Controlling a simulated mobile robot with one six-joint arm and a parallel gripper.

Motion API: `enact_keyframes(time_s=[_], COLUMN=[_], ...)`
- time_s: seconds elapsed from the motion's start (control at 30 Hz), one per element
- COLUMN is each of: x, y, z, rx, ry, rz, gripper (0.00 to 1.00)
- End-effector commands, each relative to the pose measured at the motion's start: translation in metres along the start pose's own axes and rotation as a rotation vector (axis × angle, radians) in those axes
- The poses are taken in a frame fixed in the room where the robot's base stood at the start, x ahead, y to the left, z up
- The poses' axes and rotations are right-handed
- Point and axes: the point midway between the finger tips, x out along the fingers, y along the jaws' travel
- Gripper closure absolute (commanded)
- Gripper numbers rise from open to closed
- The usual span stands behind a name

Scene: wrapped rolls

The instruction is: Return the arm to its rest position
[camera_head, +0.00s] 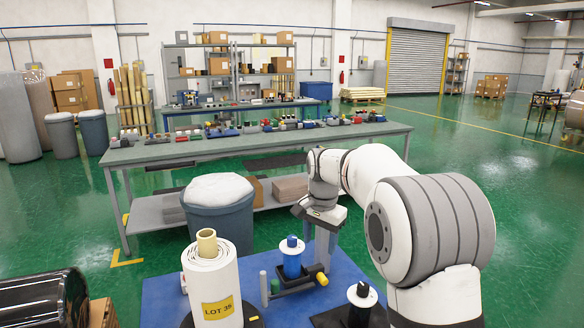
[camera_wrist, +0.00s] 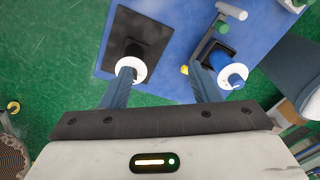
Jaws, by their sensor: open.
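My gripper (camera_head: 322,250) hangs jaws down over the blue platform (camera_head: 160,300), behind the spools in the head view. In the wrist view its two fingers are apart, with nothing between the tips (camera_wrist: 162,74). A blue spool with a white disc (camera_head: 292,258) stands on a dark holder; it also shows beside the right finger in the wrist view (camera_wrist: 232,76). A spool with a white disc and black core (camera_head: 361,295) stands on a dark plate and shows near the left finger (camera_wrist: 132,70). A white wrapped roll labelled LOT 35 (camera_head: 212,283) stands upright at the platform's left.
A grey bin with white filling (camera_head: 218,208) stands just behind the platform. A long workbench (camera_head: 250,143) covered with small items lies beyond. A black glossy roll (camera_head: 40,300) is at the lower left. Green floor is open at the right.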

Motion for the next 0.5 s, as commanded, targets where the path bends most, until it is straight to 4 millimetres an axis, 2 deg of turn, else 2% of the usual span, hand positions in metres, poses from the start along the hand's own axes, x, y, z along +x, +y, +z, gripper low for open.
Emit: enact_keyframes(time_s=[0.03,0.2,0.37,0.5], x=[-0.013,-0.034,-0.041,-0.037], y=[0.020,0.079,0.135,0.182], z=[0.011,0.049,0.092,0.132], rx=[-0.037,-0.181,-0.314,-0.430], ry=[0.011,0.043,0.078,0.110], rz=[-0.009,-0.028,-0.040,-0.046], gripper=[0.44,0.44,0.44,0.44])
